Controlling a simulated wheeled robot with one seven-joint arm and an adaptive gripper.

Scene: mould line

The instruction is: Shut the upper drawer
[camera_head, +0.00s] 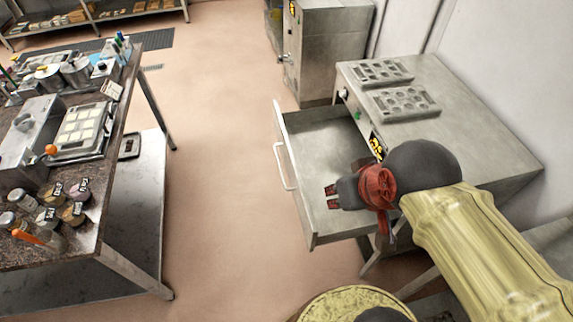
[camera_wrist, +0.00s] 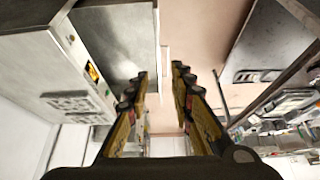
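The open drawer (camera_head: 325,140) is a grey metal box pulled well out of the steel cabinet (camera_head: 470,110), toward the left, and looks empty. Its front panel (camera_head: 296,180) carries a pale bar handle (camera_head: 283,166) on the outer side. My gripper (camera_head: 332,197) overlaps the near part of the drawer in the head view, on the cabinet side of the front panel; its height is unclear. In the wrist view my gripper (camera_wrist: 161,75) is open, with nothing between its fingers. The drawer (camera_wrist: 115,35) shows at upper left there. Any lower drawer is hidden.
Two mould trays (camera_head: 403,103) lie on the cabinet top. A worktable (camera_head: 100,170) with jars, pots and a mould stands at left. Clear floor (camera_head: 215,150) runs between it and the drawer. A round yellowish object (camera_head: 345,305) is at bottom centre.

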